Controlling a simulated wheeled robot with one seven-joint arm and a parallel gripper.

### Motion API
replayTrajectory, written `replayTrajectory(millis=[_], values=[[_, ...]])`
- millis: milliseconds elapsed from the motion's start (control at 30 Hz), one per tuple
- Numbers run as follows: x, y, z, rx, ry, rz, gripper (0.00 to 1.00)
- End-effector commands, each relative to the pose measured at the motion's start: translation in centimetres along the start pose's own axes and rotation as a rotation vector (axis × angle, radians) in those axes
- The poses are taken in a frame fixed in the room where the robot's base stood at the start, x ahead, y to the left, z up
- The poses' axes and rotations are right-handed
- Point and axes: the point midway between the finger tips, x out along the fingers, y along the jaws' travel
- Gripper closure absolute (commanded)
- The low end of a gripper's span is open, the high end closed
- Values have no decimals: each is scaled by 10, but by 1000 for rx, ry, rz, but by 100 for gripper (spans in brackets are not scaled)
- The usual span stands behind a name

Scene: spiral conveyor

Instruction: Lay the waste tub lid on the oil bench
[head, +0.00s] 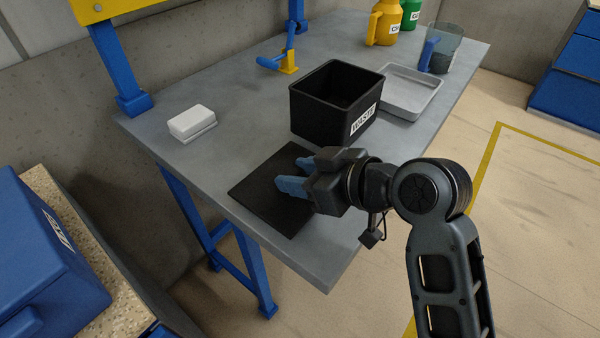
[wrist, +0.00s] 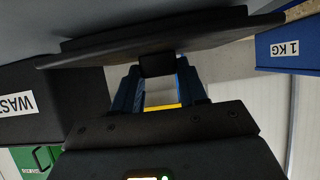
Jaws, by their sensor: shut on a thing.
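The waste tub lid (head: 262,193) is a flat black square over the front left part of the grey oil bench (head: 228,150). My gripper (head: 293,176) reaches in from the right, its blue fingers shut on the lid's small block handle. In the wrist view the lid (wrist: 150,38) spans the top of the picture, with its handle (wrist: 157,66) between the fingers. The lid looks roughly level and close to the bench top; I cannot tell whether it touches. The black waste tub (head: 318,116) stands open and upright on the bench, just behind the lid.
A grey tray (head: 408,98) lies right of the tub, with a clear jug (head: 444,52) and yellow (head: 384,25) and green (head: 411,14) containers behind. A white block (head: 191,122) lies at left. A blue bin (head: 45,250) stands at lower left. Bench between block and tub is clear.

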Motion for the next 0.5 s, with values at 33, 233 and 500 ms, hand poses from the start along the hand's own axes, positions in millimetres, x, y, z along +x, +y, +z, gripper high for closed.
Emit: replayTrajectory(millis=[33,233,500], values=[[0,0,1,-1,1,0,91],[0,0,0,-2,2,0,91],[2,0,3,-2,1,0,45]])
